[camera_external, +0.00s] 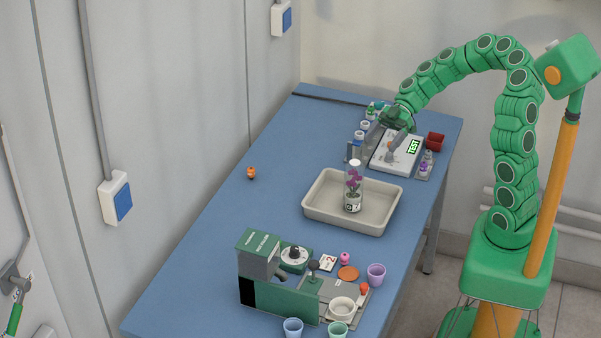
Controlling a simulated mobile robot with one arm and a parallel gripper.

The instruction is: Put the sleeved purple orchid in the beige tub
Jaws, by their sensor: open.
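The purple orchid (353,183) stands upright in a clear sleeve with a white, dark-marked label low down. The tub is a shallow rectangular tray on the blue table. My gripper (382,139) is at the end of the green arm, beyond the tub near the white device. It is open and apart from the orchid. Its fingers are small here and hard to separate from the objects behind them.
A white device with a "TEST" display (413,147), small bottles and a red pot (435,141) crowd the far end. A green-and-grey machine (275,270), cups and a purple pot (376,274) fill the near end. A small orange item (251,173) lies left; the table's left side is mostly clear.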

